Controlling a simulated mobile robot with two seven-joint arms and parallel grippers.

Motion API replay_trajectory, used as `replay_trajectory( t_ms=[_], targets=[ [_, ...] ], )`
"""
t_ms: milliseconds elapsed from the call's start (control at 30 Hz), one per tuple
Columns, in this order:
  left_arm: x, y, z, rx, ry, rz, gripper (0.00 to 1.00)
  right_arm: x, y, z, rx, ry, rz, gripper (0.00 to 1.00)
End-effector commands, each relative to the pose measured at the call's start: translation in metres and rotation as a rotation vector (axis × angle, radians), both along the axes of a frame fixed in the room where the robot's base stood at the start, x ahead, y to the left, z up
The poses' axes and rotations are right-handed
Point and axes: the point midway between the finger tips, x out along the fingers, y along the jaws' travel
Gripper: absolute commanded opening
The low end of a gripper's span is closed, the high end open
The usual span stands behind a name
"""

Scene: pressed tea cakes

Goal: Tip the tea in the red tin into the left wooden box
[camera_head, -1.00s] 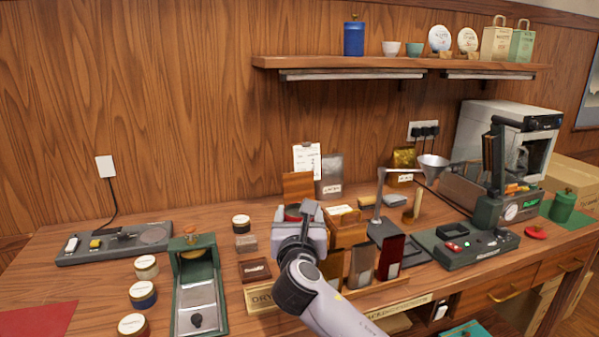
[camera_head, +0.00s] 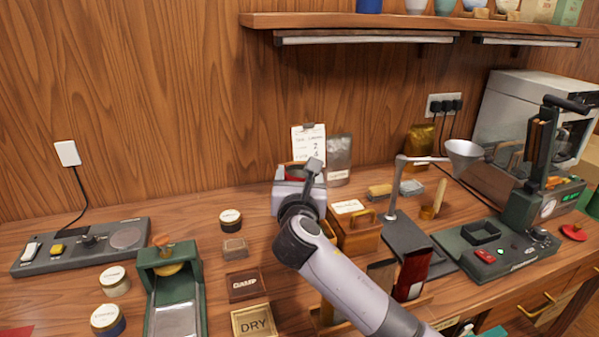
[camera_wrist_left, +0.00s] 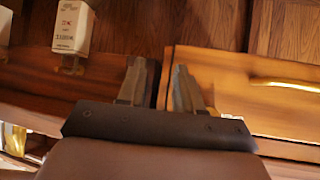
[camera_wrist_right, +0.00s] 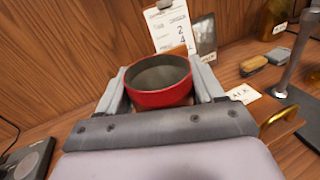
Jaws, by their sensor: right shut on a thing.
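The red tin (camera_wrist_right: 160,97) is held upright between the fingers of my right gripper (camera_wrist_right: 160,90), with its round mouth facing up. Its inside looks grey, and I cannot make out tea in it. In the head view my right gripper (camera_head: 297,178) is above the table, at the left of a wooden box (camera_head: 358,238) with a brass handle and a white card on top. That box also shows at the lower right of the right wrist view (camera_wrist_right: 283,128). I cannot tell which box is the left one; my arm hides part of that area. My left gripper (camera_wrist_left: 160,88) is open and empty before the drawer fronts.
Plaques marked DAMP (camera_head: 246,285) and DRY (camera_head: 254,322) lie left of my right arm. A green chute (camera_head: 172,285) and several round tins are at the left.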

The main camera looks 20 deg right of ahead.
Motion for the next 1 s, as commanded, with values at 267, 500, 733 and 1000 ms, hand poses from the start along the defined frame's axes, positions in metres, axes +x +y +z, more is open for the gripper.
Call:
replay_trajectory(
  t_ms=[267,500,733,1000],
  targets=[
    [-0.001,0.0,-0.017,0.0,0.002,0.001,0.35,0.0,0.006,-0.02,0.398,0.009,0.001,0.34],
    [-0.002,0.0,-0.04,0.0,0.005,0.001,0.35,-0.001,0.007,-0.025,0.561,0.016,0.002,0.34],
    [-0.002,0.0,-0.06,0.0,0.004,0.001,0.35,-0.001,0.008,-0.028,0.707,0.02,0.002,0.34],
    [-0.002,0.0,-0.05,0.001,0.008,0.001,0.35,-0.001,0.006,-0.028,0.898,0.032,-0.001,0.34]
  ],
)
